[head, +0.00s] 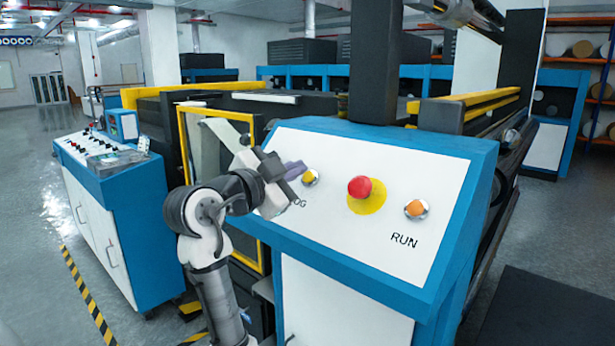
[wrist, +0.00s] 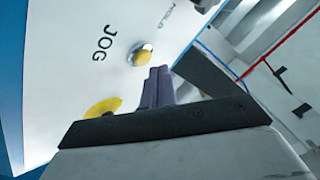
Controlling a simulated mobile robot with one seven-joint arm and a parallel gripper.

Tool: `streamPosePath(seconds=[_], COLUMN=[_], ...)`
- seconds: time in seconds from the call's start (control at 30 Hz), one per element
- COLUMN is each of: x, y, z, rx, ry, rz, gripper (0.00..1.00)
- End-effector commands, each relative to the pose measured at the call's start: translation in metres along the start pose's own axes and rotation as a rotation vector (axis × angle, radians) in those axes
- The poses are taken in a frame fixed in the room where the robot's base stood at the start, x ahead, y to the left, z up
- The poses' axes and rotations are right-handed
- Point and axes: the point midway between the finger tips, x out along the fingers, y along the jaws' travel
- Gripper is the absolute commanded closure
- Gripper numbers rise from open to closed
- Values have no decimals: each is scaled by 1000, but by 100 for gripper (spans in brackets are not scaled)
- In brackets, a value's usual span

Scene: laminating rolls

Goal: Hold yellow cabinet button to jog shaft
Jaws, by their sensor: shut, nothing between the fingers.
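The yellow button (head: 311,178) in a chrome ring sits on the left of the cabinet's sloped white panel (head: 330,148). In the wrist view the yellow button (wrist: 142,57) is beside the words JOG and HOLD. My gripper (head: 299,170) is shut and empty, its purple fingers pointing at the panel just left of the button. In the wrist view the shut fingertips (wrist: 160,70) appear just below and right of the button. I cannot tell whether they touch it. My gripper partly covers the JOG label in the head view. I cannot pick out the shaft with certainty.
A red mushroom button (head: 360,187) on a yellow disc and an orange RUN button (head: 416,208) are to the right on the same panel. A yellow-framed guard door (head: 183,160) stands behind my arm. A blue and white console (head: 110,220) stands at left.

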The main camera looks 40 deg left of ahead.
Motion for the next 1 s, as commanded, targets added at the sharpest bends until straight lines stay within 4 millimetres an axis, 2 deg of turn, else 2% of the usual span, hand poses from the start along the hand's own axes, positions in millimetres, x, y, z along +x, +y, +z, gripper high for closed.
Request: streamPosePath(seconds=[1.0], x=[7], y=[5], z=[5], rx=[0], ry=[0], rz=[0], gripper=[100])
